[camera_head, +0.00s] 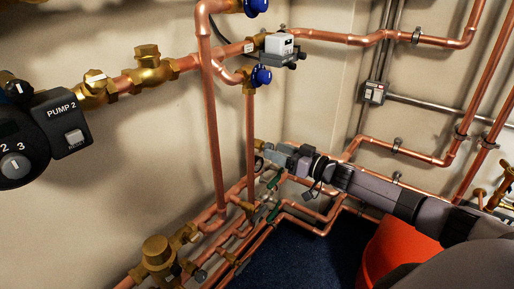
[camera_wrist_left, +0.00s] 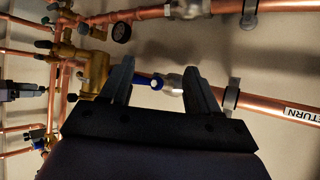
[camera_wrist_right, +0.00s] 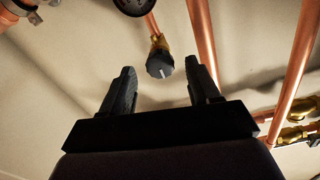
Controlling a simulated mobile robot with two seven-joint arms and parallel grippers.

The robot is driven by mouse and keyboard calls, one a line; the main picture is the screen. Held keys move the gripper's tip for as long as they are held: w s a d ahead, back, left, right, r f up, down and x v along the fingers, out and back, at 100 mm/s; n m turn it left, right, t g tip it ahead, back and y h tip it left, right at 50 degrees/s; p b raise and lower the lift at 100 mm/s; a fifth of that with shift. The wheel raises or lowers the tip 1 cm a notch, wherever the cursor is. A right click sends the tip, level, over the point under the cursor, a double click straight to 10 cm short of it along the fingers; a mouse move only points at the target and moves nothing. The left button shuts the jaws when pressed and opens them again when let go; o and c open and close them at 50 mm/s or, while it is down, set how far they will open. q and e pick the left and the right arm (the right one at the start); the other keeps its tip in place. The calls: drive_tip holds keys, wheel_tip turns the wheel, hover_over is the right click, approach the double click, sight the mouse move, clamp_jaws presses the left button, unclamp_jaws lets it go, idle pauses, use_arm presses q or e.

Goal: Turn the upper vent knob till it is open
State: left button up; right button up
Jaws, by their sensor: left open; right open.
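A round dark grey knob (camera_wrist_right: 159,66) with a white line across its face sits on a brass fitting in the right wrist view. It looks like a vent knob, but I cannot tell for sure whether it is the upper one.
Copper pipes (camera_head: 212,130) run close to the right gripper. Blue-capped valves (camera_head: 261,75) and a grey actuator box (camera_head: 279,44) are above it. Pump 2 (camera_head: 62,122) is on the left. An orange bucket (camera_head: 385,252) stands below my right arm.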

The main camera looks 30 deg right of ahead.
sight(263, 146)
drive_tip(key=shift+b+x, duration=0.7)
drive_tip(key=shift+x, duration=2.15)
drive_tip(key=c, duration=1)
